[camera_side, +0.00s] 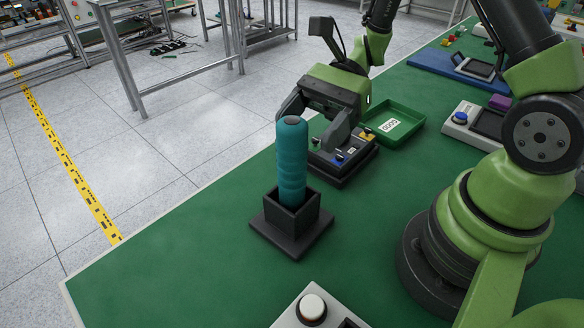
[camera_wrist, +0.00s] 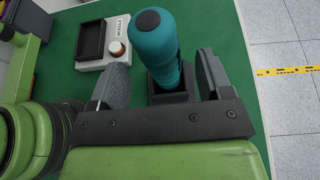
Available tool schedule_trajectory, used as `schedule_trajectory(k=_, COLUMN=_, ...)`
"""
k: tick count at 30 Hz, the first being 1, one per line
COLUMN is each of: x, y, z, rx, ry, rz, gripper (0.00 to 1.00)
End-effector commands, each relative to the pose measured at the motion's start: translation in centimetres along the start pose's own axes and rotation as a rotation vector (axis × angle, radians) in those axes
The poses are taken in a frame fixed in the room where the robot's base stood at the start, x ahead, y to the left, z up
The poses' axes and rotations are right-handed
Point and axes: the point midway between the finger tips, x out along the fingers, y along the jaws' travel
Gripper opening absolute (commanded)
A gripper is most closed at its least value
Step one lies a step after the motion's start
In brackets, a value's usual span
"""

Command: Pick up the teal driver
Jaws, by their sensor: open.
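The teal driver (camera_side: 291,160) stands upright in a black square holder (camera_side: 291,225) on the green table, with its handle up and its lower end hidden in the holder. In the wrist view the driver (camera_wrist: 156,45) rises from the holder (camera_wrist: 172,95) and lies between the lines of the two fingers. My gripper (camera_side: 318,124) is open and empty, behind the driver in the side view. In the wrist view my gripper (camera_wrist: 163,82) has a finger on each side of the driver, with gaps visible. I cannot tell whether the driver is within the fingers' depth.
A black box with buttons (camera_side: 345,160) sits behind the holder, beside a green tray (camera_side: 392,124). A white box with a round button (camera_side: 314,308) stands near the front. The table left of the holder is clear.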

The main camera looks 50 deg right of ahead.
Motion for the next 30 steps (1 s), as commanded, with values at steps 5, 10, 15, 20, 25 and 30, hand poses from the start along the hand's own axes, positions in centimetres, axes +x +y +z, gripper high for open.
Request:
schedule_trajectory(k=5, x=2.9, y=0.3, z=-0.5, rx=0.003, ry=0.000, rz=0.008, gripper=0.72)
schedule_trajectory(k=10, x=4.5, y=0.2, z=-0.5, rx=0.001, ry=0.001, rz=0.004, gripper=0.72)
schedule_trajectory(k=15, x=4.6, y=0.2, z=-0.5, rx=0.001, ry=0.001, rz=0.002, gripper=0.72)
schedule_trajectory(k=20, x=4.6, y=0.2, z=-0.4, rx=0.001, ry=0.001, rz=0.002, gripper=0.49)
schedule_trajectory(k=25, x=4.6, y=0.2, z=-0.4, rx=0.001, ry=0.001, rz=0.002, gripper=0.10)
schedule_trajectory(k=30, x=4.6, y=0.2, z=-0.4, rx=0.001, ry=0.000, rz=0.001, gripper=0.05)
